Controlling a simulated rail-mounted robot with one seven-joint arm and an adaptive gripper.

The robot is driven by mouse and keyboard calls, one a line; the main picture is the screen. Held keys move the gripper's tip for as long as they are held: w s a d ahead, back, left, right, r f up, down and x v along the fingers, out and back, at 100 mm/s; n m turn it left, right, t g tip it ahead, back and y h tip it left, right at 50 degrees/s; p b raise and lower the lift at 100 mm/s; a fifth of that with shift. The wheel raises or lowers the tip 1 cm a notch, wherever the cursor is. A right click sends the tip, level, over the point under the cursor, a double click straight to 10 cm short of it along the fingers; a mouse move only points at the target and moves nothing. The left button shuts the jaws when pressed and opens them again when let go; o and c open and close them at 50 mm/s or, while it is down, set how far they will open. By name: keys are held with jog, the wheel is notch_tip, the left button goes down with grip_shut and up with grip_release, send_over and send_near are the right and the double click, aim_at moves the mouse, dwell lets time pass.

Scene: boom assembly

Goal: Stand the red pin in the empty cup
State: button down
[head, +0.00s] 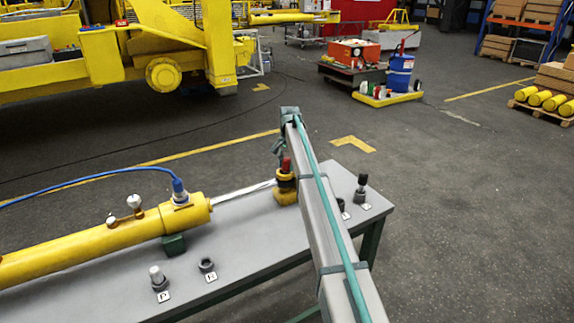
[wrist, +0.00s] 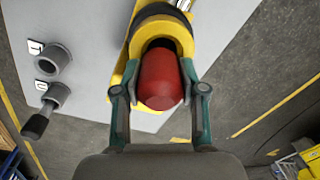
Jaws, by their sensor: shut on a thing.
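The red pin (head: 286,163) stands upright at the yellow rod-end eye (head: 286,197); it also shows in the wrist view (wrist: 160,82). My gripper (wrist: 160,95) is shut on it, one finger on each side. The pin's far end overlaps the eye's dark bore, and I cannot tell how deep it sits. One empty cup (wrist: 57,57) stands beside a white letter label, partly behind my arm in the head view (head: 343,206). Another empty-looking cup (head: 207,265) stands at the table's near side.
A cup holding a black pin (head: 362,190) stands at the table's right end. A cup with a grey pin (head: 158,276) is at the near side. The yellow cylinder (head: 110,236) with a blue hose lies along the grey table (head: 245,245).

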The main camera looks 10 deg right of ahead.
jog(key=shift+r, duration=0.2)
jog(key=shift+r+p, duration=2.4)
jog(key=shift+r, duration=3.2)
